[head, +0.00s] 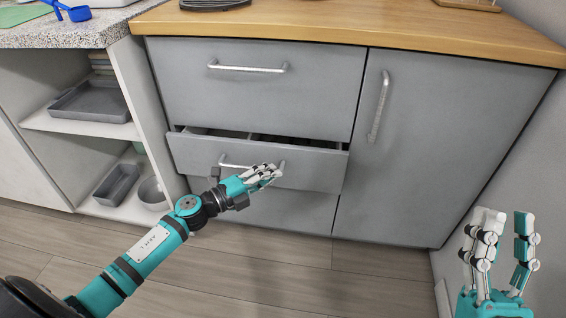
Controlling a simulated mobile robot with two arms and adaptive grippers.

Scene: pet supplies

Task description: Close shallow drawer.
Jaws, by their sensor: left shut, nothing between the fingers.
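The shallow drawer (320,169) is the middle one in the grey cabinet. It stands pulled out, with a dark gap along its top edge and its inside mostly hidden. My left gripper (276,173) is shut and empty at the front of this drawer, over the right part of its silver handle (232,164). I cannot tell whether it touches the drawer front. My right gripper (505,222) is raised at the lower right, open and empty, well away from the drawer.
The upper drawer (180,85) and the tall door (430,150) with a vertical handle are closed. The wooden countertop (340,25) lies above. An open shelf with a grey tray (88,103) and bins (117,184) stands at left. A wall borders the right. The floor in front is clear.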

